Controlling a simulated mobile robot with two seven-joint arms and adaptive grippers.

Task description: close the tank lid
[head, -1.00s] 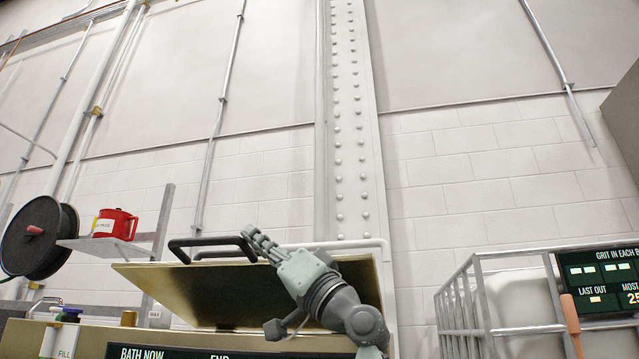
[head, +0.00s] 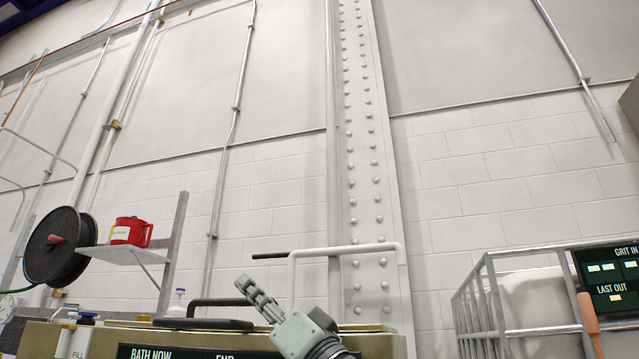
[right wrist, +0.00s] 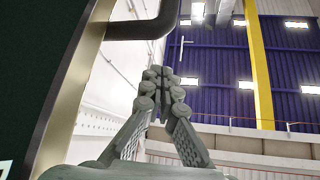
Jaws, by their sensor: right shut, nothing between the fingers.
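The tank lid (head: 330,327) is brass-coloured and shows almost edge-on at the bottom of the head view, lying roughly flat. I cannot tell whether it is fully seated. Its black bar handle (head: 212,302) stands up on top, left of my right gripper. My right gripper (head: 250,288) is shut and empty, pointing up and left just beside the handle's right end. In the right wrist view the shut fingers (right wrist: 160,80) lie below a black bent bar (right wrist: 150,27), apart from it in the picture. My left gripper is not in view.
A dark display panel (head: 200,352) sits on the tank front. A pale pipe (head: 345,249) rises behind the gripper. A railed cage (head: 490,310) stands at right.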

